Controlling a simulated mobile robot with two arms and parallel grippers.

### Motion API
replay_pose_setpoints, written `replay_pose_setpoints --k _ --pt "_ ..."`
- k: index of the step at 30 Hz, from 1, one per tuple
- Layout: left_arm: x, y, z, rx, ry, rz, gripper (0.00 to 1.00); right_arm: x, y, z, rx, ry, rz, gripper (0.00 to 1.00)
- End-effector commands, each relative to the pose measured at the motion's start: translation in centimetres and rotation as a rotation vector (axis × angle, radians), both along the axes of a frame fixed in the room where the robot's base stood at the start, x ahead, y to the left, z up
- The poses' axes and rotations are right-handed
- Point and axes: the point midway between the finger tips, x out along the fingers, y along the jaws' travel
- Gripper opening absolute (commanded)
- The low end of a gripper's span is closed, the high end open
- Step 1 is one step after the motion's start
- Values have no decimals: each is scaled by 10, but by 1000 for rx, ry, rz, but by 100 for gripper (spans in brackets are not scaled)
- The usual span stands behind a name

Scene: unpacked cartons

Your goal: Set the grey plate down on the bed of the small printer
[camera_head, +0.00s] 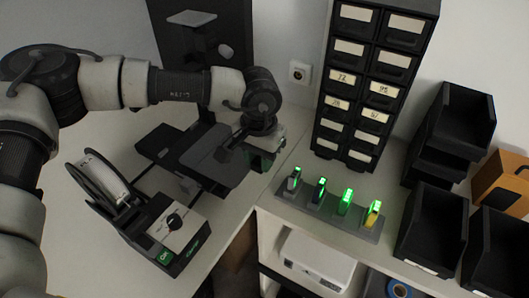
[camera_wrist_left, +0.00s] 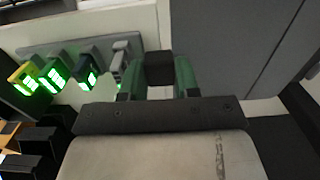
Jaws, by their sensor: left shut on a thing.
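My left gripper (camera_head: 262,160) reaches in from above. Its green fingers (camera_wrist_left: 160,82) are shut on a dark block at the edge of the grey plate (camera_head: 214,156), probably its tab. The plate also shows in the left wrist view (camera_wrist_left: 225,35). In the head view the plate lies roughly flat over the small printer (camera_head: 182,222), which has a knob, a green switch and a white spool (camera_head: 103,178). A black part of the printer, perhaps the bed (camera_head: 158,145), shows left of the plate. Whether plate and bed touch is hidden. My right gripper is not in view.
A grey rack with several green-lit sticks (camera_head: 330,217) stands right of my left gripper. Behind it is a black drawer tower (camera_head: 365,75). Black bins (camera_head: 430,232) and an orange box (camera_head: 502,182) stand at the right. A white box (camera_head: 315,262) sits below the rack.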

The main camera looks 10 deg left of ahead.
Motion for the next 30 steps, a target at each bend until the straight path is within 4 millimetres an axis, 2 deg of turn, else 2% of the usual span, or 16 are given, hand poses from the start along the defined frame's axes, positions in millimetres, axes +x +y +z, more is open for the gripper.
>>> replay_pose_setpoints --k 13,19,30 --pt "16 43 -6 -1 -2 4 0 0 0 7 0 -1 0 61" --pt "15 42 -7 -1 -2 1 0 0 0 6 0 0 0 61" --pt "18 52 -7 2 -3 1 0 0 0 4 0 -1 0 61"
